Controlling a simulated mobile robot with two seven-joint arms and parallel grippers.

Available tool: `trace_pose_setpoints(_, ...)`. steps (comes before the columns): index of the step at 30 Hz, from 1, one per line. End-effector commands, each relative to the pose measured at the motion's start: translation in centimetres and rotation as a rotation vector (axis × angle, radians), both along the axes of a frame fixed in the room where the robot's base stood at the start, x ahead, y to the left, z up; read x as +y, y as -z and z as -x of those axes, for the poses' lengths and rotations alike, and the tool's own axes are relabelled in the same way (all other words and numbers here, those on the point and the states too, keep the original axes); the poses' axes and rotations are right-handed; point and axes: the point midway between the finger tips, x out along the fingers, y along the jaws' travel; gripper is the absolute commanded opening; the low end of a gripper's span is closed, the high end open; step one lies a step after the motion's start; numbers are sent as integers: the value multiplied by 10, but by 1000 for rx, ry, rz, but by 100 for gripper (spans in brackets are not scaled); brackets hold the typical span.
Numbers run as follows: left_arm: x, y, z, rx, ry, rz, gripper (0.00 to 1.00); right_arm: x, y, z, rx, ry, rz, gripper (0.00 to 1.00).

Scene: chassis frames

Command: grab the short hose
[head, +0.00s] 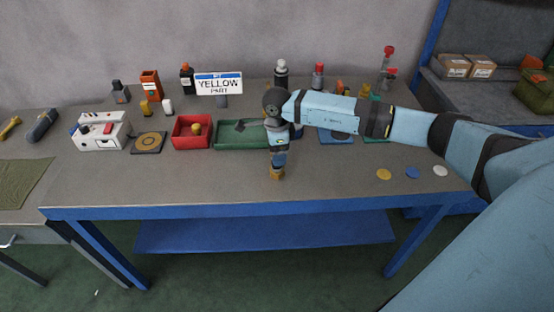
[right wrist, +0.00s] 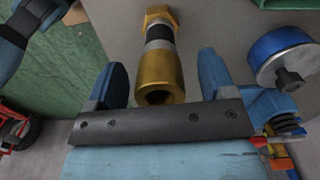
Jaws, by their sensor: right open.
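The short hose, with brass ends and a dark middle band, shows in the right wrist view (right wrist: 160,62). In the head view only a brass part of it (head: 277,173) shows, low on the bench front, below my right gripper (head: 279,160). My right gripper is open, and its two blue fingers stand on either side of the hose in the right wrist view, with gaps on both sides. It points down from the arm reaching in from the right. My left gripper is in neither view.
A red bin (head: 176,134) and a green tray (head: 226,137) stand behind, left of my arm. Yellow, blue and white discs (head: 412,173) lie at right. The front left of the bench is clear.

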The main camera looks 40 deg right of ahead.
Motion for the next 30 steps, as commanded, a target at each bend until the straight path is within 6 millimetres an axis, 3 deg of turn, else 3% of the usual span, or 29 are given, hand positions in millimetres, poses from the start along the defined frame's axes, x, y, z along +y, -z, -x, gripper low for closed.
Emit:
trace_pose_setpoints(3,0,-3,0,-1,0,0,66,0,12,0,0,0,0,76)
trace_pose_setpoints(9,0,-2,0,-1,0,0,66,0,14,0,-1,-1,0,76)
trace_pose_setpoints(17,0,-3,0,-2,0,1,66,0,13,0,-1,0,0,17)
trace_pose_setpoints(30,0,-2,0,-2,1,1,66,0,2,-1,-4,0,0,16)
